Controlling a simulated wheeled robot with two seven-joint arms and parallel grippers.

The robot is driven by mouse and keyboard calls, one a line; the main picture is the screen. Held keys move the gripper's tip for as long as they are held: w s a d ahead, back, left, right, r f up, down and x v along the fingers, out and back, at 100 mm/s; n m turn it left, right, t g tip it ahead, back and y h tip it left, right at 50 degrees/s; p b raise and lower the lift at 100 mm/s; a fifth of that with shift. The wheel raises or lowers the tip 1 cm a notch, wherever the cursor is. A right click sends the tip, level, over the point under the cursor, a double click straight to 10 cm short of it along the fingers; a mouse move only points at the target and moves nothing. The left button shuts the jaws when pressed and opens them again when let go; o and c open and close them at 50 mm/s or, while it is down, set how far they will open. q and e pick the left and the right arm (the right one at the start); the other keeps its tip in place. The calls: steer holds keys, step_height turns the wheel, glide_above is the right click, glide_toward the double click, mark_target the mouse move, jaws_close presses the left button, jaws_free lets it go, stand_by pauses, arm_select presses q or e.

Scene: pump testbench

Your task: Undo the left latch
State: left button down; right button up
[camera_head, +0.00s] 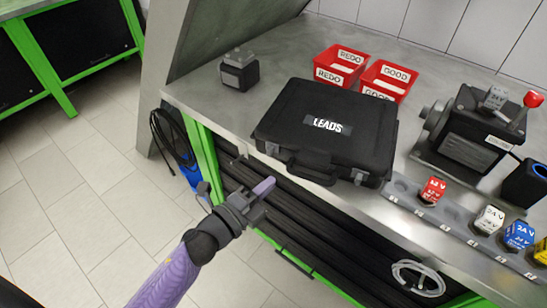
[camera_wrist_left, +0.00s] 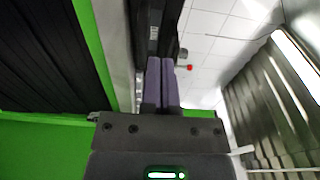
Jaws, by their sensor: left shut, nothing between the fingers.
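The black case (camera_head: 340,108) with the word LEADS on its lid lies closed on the steel bench. Its front faces me, with a handle (camera_head: 312,172) in the middle. The left latch (camera_head: 271,149) is a small light patch on the front edge; the right latch (camera_head: 358,178) is similar. I cannot tell from the picture whether either is fastened. My left gripper (camera_head: 265,187) is shut and empty, in front of the bench edge, below and apart from the left latch. In the left wrist view its purple fingers (camera_wrist_left: 161,62) lie together, pointing at the dark case (camera_wrist_left: 155,15).
Red bins (camera_head: 341,65) stand behind the case, and a small dark device (camera_head: 239,72) stands to its left. The pump (camera_head: 467,133) and a rack (camera_head: 455,226) of coloured blocks are on the right. Green frame posts (camera_head: 205,155) and dark shelving are below the bench edge.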

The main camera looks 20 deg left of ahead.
mark_target(291, 169)
arm_select(q)
steer(key=b+x, duration=0.1)
steer(key=x, duration=0.6)
steer(key=shift+w+d, duration=0.15)
steer(key=shift+w, duration=0.2)
steer(key=a, duration=0.3)
steer(key=shift+f, duration=0.1)
steer(key=shift+a, duration=0.55)
